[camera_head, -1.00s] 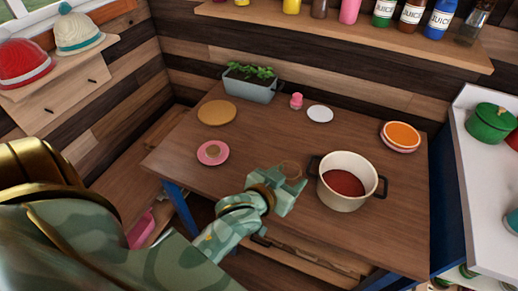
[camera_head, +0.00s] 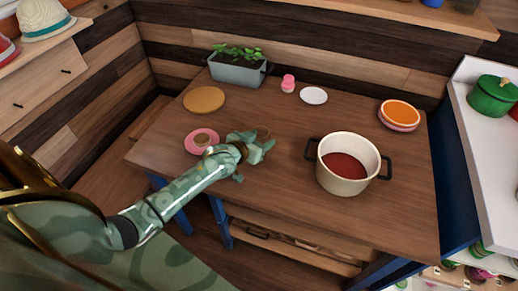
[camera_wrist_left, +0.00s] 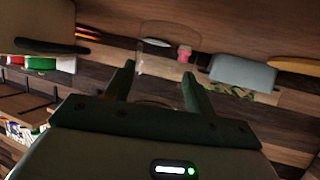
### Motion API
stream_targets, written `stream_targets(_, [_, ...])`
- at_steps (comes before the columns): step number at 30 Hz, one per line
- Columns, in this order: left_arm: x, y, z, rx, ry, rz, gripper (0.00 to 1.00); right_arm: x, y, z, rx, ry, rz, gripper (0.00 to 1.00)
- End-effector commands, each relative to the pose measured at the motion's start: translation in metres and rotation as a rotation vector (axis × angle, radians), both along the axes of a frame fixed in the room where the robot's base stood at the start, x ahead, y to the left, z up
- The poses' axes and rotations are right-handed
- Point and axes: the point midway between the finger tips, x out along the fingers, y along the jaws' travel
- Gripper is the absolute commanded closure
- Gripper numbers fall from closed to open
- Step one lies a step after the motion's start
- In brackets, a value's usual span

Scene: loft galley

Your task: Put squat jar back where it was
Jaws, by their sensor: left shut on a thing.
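My left gripper (camera_head: 262,145) is over the table, just right of the pink saucer, and is shut on the squat jar (camera_head: 263,132). The jar looks like clear glass with a brownish rim; the fingers hide much of it in the head view. In the left wrist view the see-through jar (camera_wrist_left: 165,62) shows between and beyond the fingertips (camera_wrist_left: 159,74). I cannot tell whether its base touches the table. My right gripper is not in view.
The table's middle is clear.

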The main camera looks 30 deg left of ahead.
Motion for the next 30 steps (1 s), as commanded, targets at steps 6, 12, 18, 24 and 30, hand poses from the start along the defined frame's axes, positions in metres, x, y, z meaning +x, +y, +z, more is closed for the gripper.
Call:
stream_targets(6, [0.002, 0.008, -0.027, -0.001, 0.003, 0.000, 0.79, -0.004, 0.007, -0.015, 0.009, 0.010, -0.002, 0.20])
stream_targets(12, [0.002, 0.008, -0.040, 0.000, -0.002, 0.000, 0.79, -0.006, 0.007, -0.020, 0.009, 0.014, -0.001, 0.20])
stream_targets(18, [0.002, 0.008, -0.040, 0.000, -0.002, 0.000, 0.79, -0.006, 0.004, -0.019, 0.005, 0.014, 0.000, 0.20])
stream_targets(24, [0.002, 0.008, -0.041, 0.001, 0.000, 0.000, 0.23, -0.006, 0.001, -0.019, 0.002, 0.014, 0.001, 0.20])
stream_targets(30, [0.002, 0.008, -0.039, 0.001, -0.001, 0.000, 0.23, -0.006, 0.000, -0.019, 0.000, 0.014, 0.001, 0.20])
